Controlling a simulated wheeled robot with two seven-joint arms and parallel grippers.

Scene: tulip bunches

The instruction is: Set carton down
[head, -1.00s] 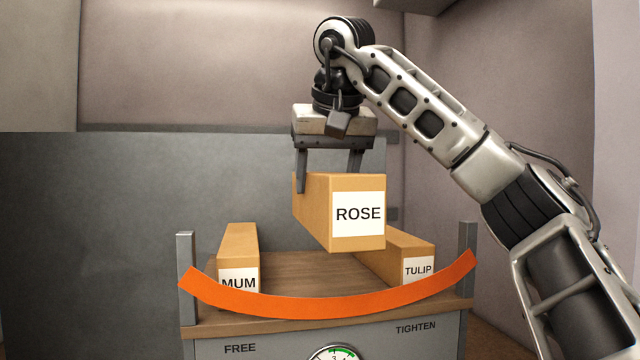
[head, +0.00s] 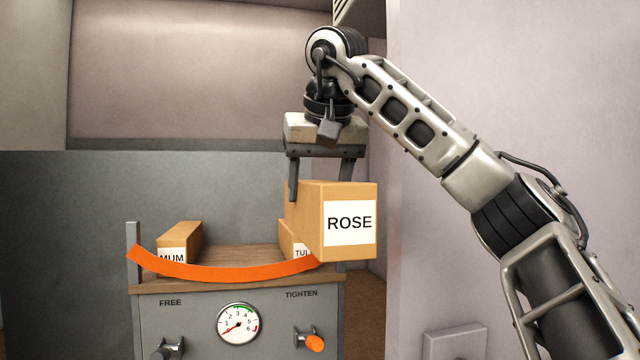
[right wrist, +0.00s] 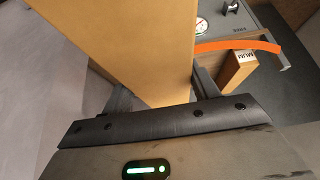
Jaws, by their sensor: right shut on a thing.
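A cardboard carton labelled ROSE (head: 305,222) hangs in my right gripper (head: 320,180), held above and in front of the right end of the cart top. My right gripper is shut on it, one finger on each side, pointing down. In the right wrist view the carton (right wrist: 130,45) fills the middle between the two fingers (right wrist: 160,95). The MUM carton (head: 180,238) lies on the cart top (head: 235,257) at the left. The TULIP carton (head: 290,243) lies at the right, mostly hidden behind the ROSE carton. My left gripper is out of view.
An orange strap (head: 220,268) sags across the cart's front between end posts. The grey cart front (head: 190,320) carries a gauge (head: 238,323), a FREE knob (head: 168,348) and a TIGHTEN knob (head: 307,338). A wall box (head: 455,343) is at right. Cart top between MUM and TULIP is bare.

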